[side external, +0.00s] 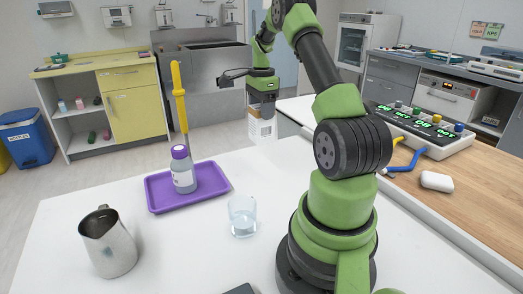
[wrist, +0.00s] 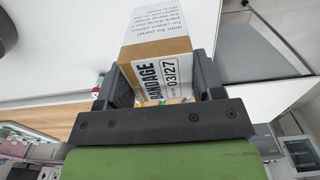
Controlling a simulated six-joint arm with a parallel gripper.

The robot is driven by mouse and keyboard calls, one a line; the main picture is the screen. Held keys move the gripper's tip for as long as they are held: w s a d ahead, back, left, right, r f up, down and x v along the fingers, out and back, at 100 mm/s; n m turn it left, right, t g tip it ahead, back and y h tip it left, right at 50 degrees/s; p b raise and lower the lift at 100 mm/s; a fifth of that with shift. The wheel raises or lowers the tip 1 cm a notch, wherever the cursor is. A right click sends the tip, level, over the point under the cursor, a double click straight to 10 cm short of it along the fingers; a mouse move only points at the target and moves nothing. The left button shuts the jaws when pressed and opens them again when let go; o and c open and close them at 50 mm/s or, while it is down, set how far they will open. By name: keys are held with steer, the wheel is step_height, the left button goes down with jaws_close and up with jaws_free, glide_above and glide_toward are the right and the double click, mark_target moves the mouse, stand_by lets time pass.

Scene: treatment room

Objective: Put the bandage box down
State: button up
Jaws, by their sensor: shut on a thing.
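The bandage box (wrist: 158,52) is a brown carton with a white printed label reading "BANDAGE 03/27". My gripper (wrist: 165,95) is shut on it, with one dark finger on each side, in the wrist view. In the side external view my gripper (side external: 262,108) points down at the far edge of the white table, and the box (side external: 262,129) hangs below it, partly white with print. I cannot tell whether the box's bottom touches anything.
On the white table (side external: 115,195) stand a purple tray (side external: 158,208) with a purple-capped bottle (side external: 183,172), a glass of water (side external: 242,215) and a steel jug (side external: 107,242). A wooden counter (side external: 470,195) at right holds a control box (side external: 420,130) and cables.

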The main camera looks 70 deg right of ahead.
mark_target(261, 134)
step_height(261, 134, down, 8)
stand_by(0.4)
steer(key=shift+f, duration=0.15)
steer(key=o, duration=1)
steer(key=shift+c, duration=0.2)
